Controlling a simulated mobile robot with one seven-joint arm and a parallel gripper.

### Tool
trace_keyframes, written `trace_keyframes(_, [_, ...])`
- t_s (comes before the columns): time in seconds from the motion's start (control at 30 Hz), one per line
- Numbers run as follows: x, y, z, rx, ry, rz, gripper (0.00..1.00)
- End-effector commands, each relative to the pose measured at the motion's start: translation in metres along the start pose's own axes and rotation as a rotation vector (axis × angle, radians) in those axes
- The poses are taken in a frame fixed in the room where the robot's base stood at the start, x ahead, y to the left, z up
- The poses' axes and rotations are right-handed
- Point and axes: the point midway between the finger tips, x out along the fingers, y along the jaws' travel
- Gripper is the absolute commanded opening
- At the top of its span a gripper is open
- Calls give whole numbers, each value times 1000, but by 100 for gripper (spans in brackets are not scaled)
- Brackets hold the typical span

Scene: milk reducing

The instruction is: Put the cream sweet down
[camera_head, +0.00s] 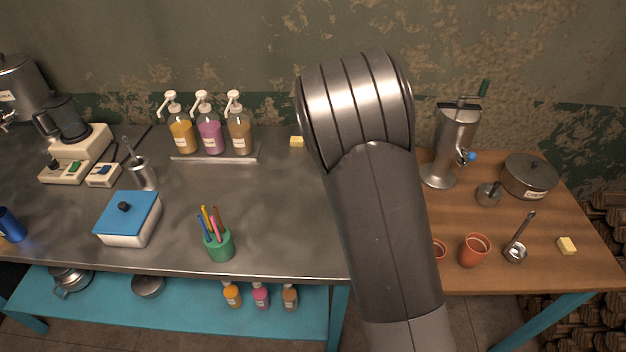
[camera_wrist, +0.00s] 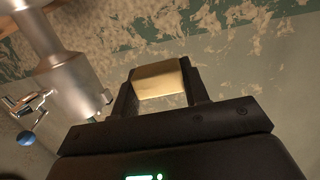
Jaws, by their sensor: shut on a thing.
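My gripper (camera_wrist: 158,88) is shut on a cream sweet (camera_wrist: 158,80), a pale yellow block between its two dark fingers in the wrist view. Behind the sweet there is only the worn wall, and no surface shows under it. In the head view my arm covers the middle of the scene and hides the gripper and the held sweet. Two similar cream blocks lie elsewhere: one (camera_head: 297,141) at the back of the metal counter (camera_head: 290,215), one (camera_head: 567,246) at the right of the wooden table (camera_head: 510,275).
Pump bottles (camera_head: 209,135) stand on a tray at the back. A blue-lidded box (camera_head: 129,218) and a green pen cup (camera_head: 219,246) stand in front. The wooden table holds a metal dispenser (camera_head: 455,140), a lidded pot (camera_head: 530,178) and a clay cup (camera_head: 474,251). The counter's middle is clear.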

Motion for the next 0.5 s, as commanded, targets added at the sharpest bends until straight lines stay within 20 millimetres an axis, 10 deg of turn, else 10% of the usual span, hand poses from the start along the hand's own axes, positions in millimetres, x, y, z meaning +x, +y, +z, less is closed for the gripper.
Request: trace_keyframes(0.5, [23, -54, -26, -75, 2, -503, 19])
